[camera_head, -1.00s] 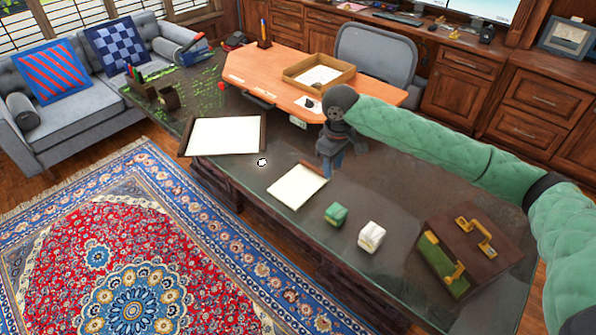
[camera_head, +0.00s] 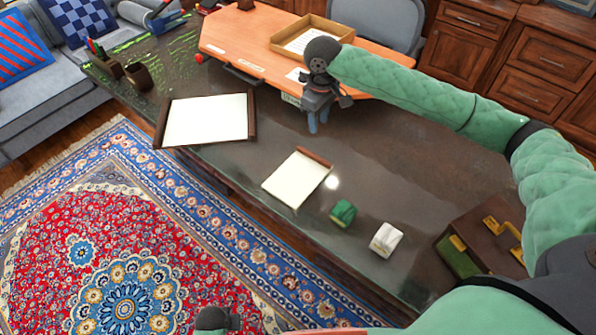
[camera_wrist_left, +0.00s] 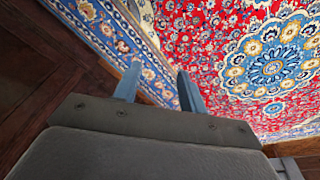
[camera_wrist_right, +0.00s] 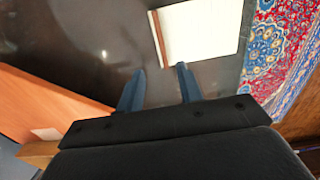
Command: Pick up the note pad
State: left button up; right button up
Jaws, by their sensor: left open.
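The note pad (camera_head: 295,181), a white sheet with a brown strip along its top edge, lies flat on the dark desk in the head view. It also shows at the top of the right wrist view (camera_wrist_right: 205,30). My right gripper (camera_head: 318,124) is over the desk, beyond the pad's brown strip in the head view. In the right wrist view its fingers (camera_wrist_right: 160,69) are apart and empty, with the pad ahead of them. My left gripper (camera_wrist_left: 159,69) is open and empty above the rug, away from the desk.
A larger white desk blotter (camera_head: 207,120) lies left of the pad. A green block (camera_head: 343,212), a white block (camera_head: 386,239) and a brown briefcase (camera_head: 478,238) are to its right. An orange desktop (camera_head: 330,75) with a wooden tray (camera_head: 345,30) is behind. A patterned rug (camera_head: 110,250) lies in front.

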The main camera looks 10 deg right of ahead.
aim_at(316, 156)
jog(key=f+b, duration=0.6)
jog(key=f, duration=0.1)
jog(key=shift+w, duration=0.25)
jog(key=shift+s+f, duration=0.1)
jog(key=shift+f, duration=0.35)
jog(key=f+p, duration=0.1)
jog(key=f, duration=0.5)
jog(key=shift+s+p, duration=0.2)
jog(key=shift+p, duration=0.2)
jog(key=shift+f, duration=0.3)
pick_arm(q)
notch_tip(316, 156, up, 21)
jog(key=s, duration=0.2)
jog(key=shift+a+r, duration=0.2)
pick_arm(e)
grip_shut()
